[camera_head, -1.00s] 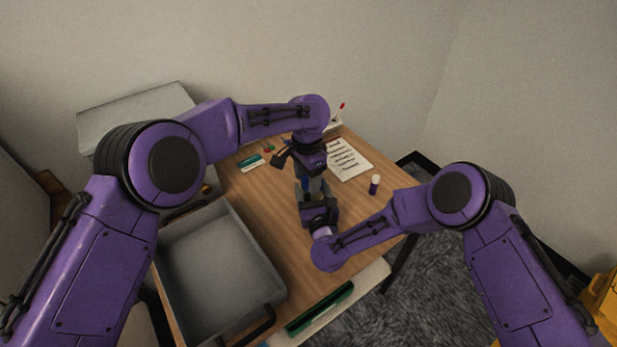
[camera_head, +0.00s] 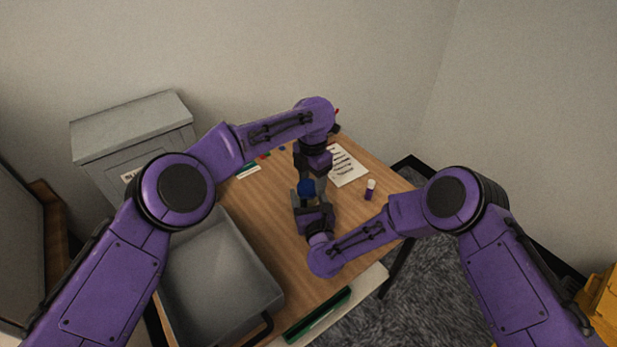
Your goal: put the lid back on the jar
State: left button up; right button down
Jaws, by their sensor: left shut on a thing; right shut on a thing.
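A blue round thing (camera_head: 306,187), which looks like the lid, shows between my two grippers over the middle of the table. My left gripper (camera_head: 309,176) comes down from above and is shut at the blue thing. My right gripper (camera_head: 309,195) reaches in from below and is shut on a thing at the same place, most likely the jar. The jar's body is mostly hidden by the grippers. I cannot tell whether lid and jar touch.
A grey tray (camera_head: 262,283) stands at the table's left front. A white-capped purple bottle (camera_head: 370,190) and a written sheet (camera_head: 346,168) lie to the right. A green strip (camera_head: 318,314) is at the front edge. A grey cabinet (camera_head: 130,124) stands back left.

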pick_arm(q)
jog(key=shift+s+m, duration=0.1)
jog(key=shift+m, duration=0.5)
jog(key=o, duration=1)
jog(key=shift+r, duration=2.3)
jog(key=shift+c, duration=0.3)
